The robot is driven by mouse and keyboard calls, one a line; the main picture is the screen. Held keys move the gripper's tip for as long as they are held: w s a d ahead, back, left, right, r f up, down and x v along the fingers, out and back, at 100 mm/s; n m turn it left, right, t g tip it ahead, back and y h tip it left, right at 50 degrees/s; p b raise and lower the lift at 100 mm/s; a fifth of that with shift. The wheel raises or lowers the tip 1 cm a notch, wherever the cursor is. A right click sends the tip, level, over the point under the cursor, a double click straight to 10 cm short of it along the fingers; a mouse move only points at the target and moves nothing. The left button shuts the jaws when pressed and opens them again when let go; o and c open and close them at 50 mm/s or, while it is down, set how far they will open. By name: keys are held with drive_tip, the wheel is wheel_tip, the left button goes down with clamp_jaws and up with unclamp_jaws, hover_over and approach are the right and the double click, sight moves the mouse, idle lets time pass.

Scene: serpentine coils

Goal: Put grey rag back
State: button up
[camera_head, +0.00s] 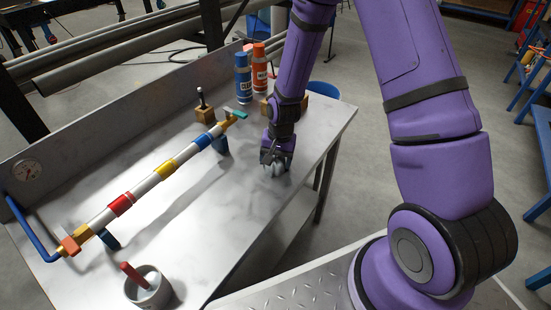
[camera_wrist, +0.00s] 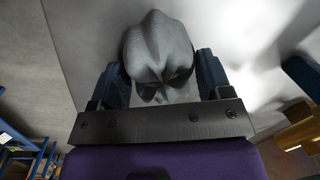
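The grey rag (camera_wrist: 160,55) is a crumpled, peaked lump between the two dark blue fingers of my gripper (camera_wrist: 162,80) in the wrist view. It nearly fills the gap, and I cannot tell whether both fingers press on it. In the head view my gripper (camera_head: 275,160) points down near the right edge of the metal bench. The rag (camera_head: 276,170) shows under its fingertips, at or just above the bench top, partly hidden by the fingers.
The metal bench (camera_head: 225,225) carries a pipe with coloured bands (camera_head: 147,183), a grey cup with a red-handled tool (camera_head: 148,288), a blue bottle (camera_head: 243,76), an orange bottle (camera_head: 260,70) and a wooden block (camera_head: 204,114). Bare bench lies left of my gripper.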

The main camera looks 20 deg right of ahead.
drive_tip(key=o, duration=0.3)
drive_tip(key=shift+r, duration=0.1)
drive_tip(key=s+d+r+n+t, duration=0.1)
drive_tip(key=s+r, duration=0.2)
drive_tip(key=r, duration=0.7)
drive_tip(key=s+d+r+n+t+h, duration=0.1)
drive_tip(key=s+d+r, duration=0.15)
drive_tip(key=r, duration=0.85)
drive_tip(key=s+d+r+n+t, duration=0.1)
drive_tip(key=s+r, duration=0.3)
drive_tip(key=r, duration=0.6)
drive_tip(key=shift+s+d+r+n+t, duration=0.4)
drive_tip(key=shift+s+r, duration=1.15)
drive_tip(key=shift+s, duration=1.05)
drive_tip(key=shift+s+d+r+n+t, duration=0.3)
drive_tip(key=shift+s+r+n, duration=0.25)
drive_tip(key=shift+s+r, duration=1.55)
drive_tip(key=shift+s+d+r+n+t, duration=0.4)
drive_tip(key=shift+s+r, duration=0.6)
drive_tip(key=shift+s, duration=2.1)
